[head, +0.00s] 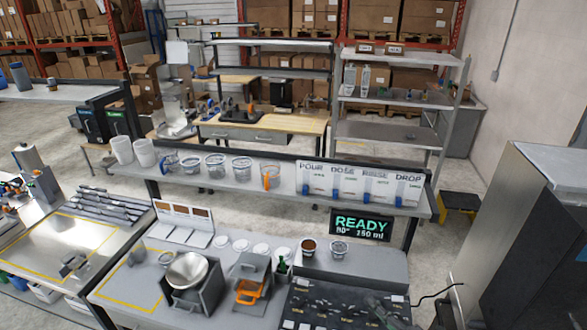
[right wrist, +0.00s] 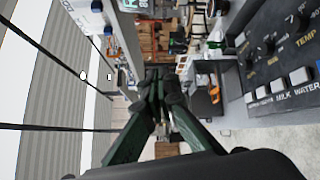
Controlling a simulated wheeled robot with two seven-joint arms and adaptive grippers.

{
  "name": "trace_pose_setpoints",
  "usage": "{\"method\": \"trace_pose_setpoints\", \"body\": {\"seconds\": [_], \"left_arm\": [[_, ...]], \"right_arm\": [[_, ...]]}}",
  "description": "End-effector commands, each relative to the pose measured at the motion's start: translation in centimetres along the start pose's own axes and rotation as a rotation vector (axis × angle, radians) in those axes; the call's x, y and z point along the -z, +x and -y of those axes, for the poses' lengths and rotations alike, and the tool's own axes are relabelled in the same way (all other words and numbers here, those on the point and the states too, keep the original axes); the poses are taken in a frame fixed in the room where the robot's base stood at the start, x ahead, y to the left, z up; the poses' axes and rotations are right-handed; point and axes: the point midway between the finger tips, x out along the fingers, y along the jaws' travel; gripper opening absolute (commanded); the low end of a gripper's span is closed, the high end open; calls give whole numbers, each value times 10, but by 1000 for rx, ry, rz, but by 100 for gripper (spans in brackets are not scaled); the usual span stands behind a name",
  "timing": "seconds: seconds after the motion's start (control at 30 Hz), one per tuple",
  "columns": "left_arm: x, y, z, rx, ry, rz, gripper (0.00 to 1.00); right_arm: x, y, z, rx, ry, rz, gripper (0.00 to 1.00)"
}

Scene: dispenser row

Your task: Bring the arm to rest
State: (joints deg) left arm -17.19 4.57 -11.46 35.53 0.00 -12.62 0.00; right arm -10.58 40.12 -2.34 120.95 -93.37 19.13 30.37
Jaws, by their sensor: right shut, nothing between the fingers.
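My right gripper (right wrist: 156,85) shows in the right wrist view, with its dark green fingers closed together and nothing between them. It is in the air, with the dark control panel (right wrist: 285,60) close by at the picture's right. That view is turned on its side. My left gripper is in neither view.
In the head view, the control panel (head: 345,308) is at the bottom, below a READY display (head: 361,224). A silver bowl (head: 188,268), an orange-handled grey box (head: 250,268) and small cups stand on the counter. A raised shelf (head: 270,198) holds several cups. A grey cabinet (head: 535,215) is at right.

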Motion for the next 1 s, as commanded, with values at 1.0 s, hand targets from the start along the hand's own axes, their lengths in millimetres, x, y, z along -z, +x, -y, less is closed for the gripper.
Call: {"method": "trace_pose_setpoints", "body": {"seconds": [1.0], "left_arm": [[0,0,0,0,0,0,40]], "right_arm": [[38,-268,263,534,1680,1390,0]]}}
